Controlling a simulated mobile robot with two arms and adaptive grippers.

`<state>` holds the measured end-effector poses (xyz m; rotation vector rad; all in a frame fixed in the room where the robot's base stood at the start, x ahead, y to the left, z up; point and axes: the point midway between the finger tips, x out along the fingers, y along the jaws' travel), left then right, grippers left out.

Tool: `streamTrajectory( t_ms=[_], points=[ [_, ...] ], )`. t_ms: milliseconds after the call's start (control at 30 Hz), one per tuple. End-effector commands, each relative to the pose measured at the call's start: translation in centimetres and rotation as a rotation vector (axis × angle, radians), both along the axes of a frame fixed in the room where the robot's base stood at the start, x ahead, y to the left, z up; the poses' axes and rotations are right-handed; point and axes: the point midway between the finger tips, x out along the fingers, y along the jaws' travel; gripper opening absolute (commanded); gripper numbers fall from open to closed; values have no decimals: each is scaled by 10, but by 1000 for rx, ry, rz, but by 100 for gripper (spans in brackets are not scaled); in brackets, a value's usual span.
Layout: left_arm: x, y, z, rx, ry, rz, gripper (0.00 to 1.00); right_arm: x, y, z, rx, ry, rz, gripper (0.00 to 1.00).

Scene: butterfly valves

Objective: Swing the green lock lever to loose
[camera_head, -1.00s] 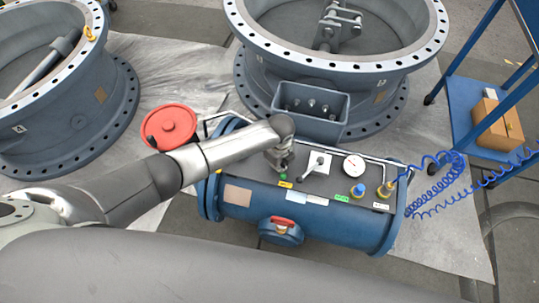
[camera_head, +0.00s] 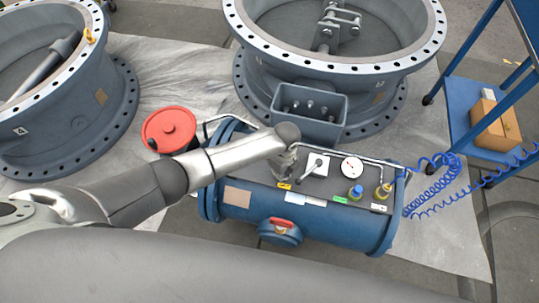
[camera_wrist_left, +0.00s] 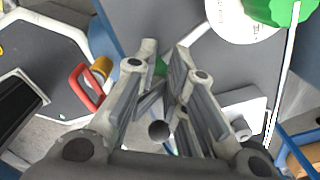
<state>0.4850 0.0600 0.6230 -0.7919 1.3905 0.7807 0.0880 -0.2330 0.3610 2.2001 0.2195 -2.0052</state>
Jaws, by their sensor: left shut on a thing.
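My left gripper (camera_head: 285,172) reaches down onto the dark panel on top of the blue tank (camera_head: 290,220). In the left wrist view its fingers (camera_wrist_left: 164,50) are close together, with a bit of green, the lock lever (camera_wrist_left: 161,66), between them near the tips. The gripper is shut on it. The fingers hide most of the lever, and in the head view I cannot make it out. A yellow label (camera_head: 284,184) lies just in front of the gripper. My right gripper is not in view.
Right of the gripper are a white plate with a grey lever (camera_head: 317,164), a gauge (camera_head: 351,167), a blue knob (camera_head: 356,191) and a brass fitting (camera_head: 383,190) with a blue coiled hose (camera_head: 437,172). A metal rail (camera_head: 375,161) runs behind. A red lid (camera_head: 169,129) is left.

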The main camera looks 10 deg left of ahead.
Motion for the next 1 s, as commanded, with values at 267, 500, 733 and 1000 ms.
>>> streamTrajectory(
  t_ms=[267, 500, 733, 1000],
  points=[
    [-22, -7, 14, -11, 46, -6, 0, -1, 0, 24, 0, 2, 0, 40],
    [-19, -4, 32, -11, 37, -3, 0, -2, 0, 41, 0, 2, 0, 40],
    [-19, -3, 45, -11, 35, -2, 0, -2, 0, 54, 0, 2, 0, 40],
    [-18, -2, 44, -11, 33, -1, 0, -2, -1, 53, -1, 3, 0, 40]
  ],
)
